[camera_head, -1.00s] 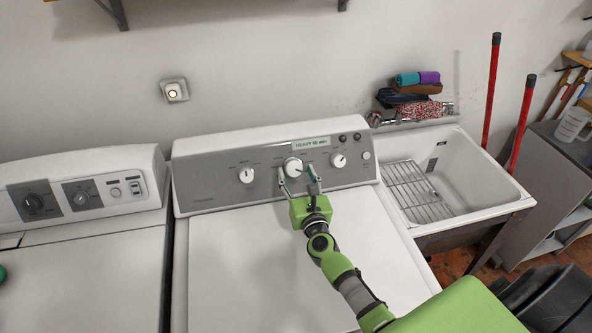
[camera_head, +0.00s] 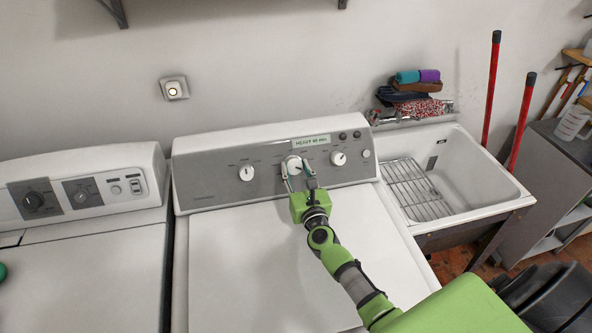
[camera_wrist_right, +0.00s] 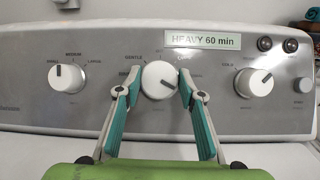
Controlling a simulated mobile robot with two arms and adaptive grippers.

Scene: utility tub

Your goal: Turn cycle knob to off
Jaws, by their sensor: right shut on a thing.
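The middle white knob (camera_head: 293,165) sits on the grey control panel (camera_head: 215,175) of the right-hand white machine. In the right wrist view the knob (camera_wrist_right: 160,80) has a dark pointer mark slanting to the lower right. A label GENTLE is at its upper left; some other labels around it are hidden by the fingers. My right gripper (camera_head: 298,170) is shut on this knob, one finger at each side, as the right wrist view (camera_wrist_right: 161,78) also shows. The panel's display (camera_wrist_right: 203,40) reads HEAVY 60 min.
Another knob is on each side: left knob (camera_wrist_right: 67,78) and right knob (camera_wrist_right: 254,83). Small round buttons (camera_wrist_right: 264,43) are beside the display. A second machine (camera_head: 85,190) stands at left, a sink (camera_head: 470,180) at right. The right machine's white top is clear apart from my arm.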

